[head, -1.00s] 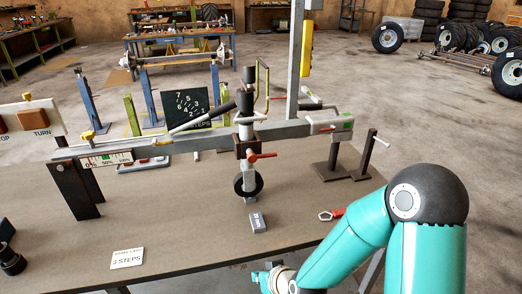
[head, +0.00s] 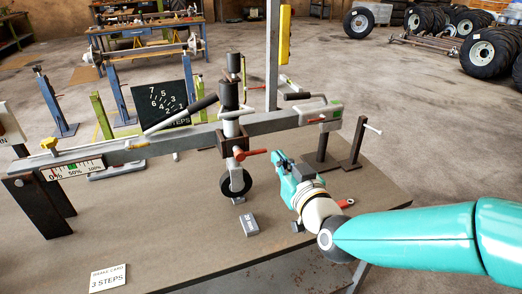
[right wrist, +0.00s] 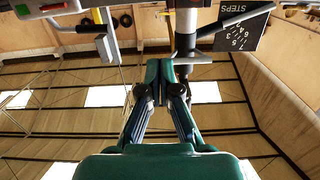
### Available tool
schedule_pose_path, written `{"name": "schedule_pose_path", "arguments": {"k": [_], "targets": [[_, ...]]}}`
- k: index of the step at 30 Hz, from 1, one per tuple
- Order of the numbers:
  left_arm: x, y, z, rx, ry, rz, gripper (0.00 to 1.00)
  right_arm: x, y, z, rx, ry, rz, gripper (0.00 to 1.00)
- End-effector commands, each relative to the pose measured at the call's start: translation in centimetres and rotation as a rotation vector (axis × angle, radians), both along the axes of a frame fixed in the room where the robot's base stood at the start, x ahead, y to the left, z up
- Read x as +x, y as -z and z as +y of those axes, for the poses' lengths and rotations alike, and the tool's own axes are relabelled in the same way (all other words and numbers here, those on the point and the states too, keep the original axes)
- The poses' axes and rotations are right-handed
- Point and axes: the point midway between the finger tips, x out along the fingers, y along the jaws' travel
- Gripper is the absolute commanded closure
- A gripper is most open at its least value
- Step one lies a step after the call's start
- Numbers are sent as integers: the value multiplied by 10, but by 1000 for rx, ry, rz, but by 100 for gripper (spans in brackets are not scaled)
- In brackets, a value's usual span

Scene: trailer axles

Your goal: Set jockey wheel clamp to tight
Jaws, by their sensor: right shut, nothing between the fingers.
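The jockey wheel clamp is a dark brown block (head: 231,143) on the grey drawbar, with a red lever (head: 251,154) that points right. The jockey wheel (head: 236,184) hangs below it, its post passing up through the block. My right gripper (head: 280,156) is just right of the red lever's tip, apart from it as far as I can tell. It is shut and empty; the right wrist view shows its fingers together (right wrist: 160,70). I cannot pick out the red lever in the right wrist view. My left gripper is not in view.
The drawbar (head: 180,140) runs across above the table (head: 150,220). A grey box (head: 249,224) lies below the wheel, and a card (head: 108,279) lies at the front left. A stand with a handle (head: 357,147) stands at right. The table's middle left is clear.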

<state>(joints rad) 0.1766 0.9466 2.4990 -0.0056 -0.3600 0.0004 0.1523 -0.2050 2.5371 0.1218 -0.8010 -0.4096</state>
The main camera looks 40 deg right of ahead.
Motion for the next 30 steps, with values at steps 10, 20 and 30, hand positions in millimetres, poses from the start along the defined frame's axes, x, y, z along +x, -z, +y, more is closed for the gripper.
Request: {"name": "schedule_pose_path", "arguments": {"k": [10,20,30], "targets": [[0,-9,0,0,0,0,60,41,1,-8,0,-3,3,100],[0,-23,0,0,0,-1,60,100,12,-22,2,-3,8,100],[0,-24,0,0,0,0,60,105,44,-22,2,-5,2,100]]}}
